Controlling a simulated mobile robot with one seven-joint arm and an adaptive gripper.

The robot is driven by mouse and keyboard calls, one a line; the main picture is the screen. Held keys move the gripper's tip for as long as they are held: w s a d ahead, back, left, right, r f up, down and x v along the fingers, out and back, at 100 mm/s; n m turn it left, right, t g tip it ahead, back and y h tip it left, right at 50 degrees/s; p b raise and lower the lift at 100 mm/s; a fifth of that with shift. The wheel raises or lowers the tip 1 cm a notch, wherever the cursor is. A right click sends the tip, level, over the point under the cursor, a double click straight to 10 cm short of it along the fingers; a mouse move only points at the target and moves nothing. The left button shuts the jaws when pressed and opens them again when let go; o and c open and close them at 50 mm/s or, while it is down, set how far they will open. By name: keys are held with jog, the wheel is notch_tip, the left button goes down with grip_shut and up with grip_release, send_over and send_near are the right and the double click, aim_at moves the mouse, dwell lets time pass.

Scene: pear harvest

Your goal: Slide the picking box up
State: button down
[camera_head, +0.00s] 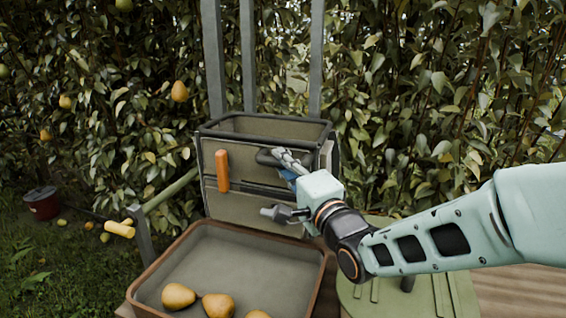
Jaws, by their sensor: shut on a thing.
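The picking box (225,194) is a grey-green box with a dark rim and an open top. It stands in the middle of the view against upright grey rails (248,60). An orange handle (222,171) is on its front at the left, and a dark bar handle (268,158) is at the front right. My gripper (282,185) is at the front right of the box, shut at the dark bar handle. The arm reaches in from the right. The exact contact of the fingers is partly hidden by the gripper body.
A shallow tray (172,249) with a brown rim holds several pears (218,305) in front of the box. A green slatted surface (440,298) is at the lower right. A red pot (42,204) stands on grass at the left. Leafy hedge with hanging pears (180,91) fills the back.

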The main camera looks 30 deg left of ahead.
notch_tip(320, 180, up, 20)
jog(key=p, duration=1.7)
jog(key=shift+p, duration=0.35)
jog(key=c, duration=2.1)
grip_release()
jog(key=shift+o, duration=1.3)
jog(key=shift+f, duration=0.2)
jog(key=shift+d, duration=0.1)
jog(key=v, duration=0.7)
jog(key=shift+s, duration=0.15)
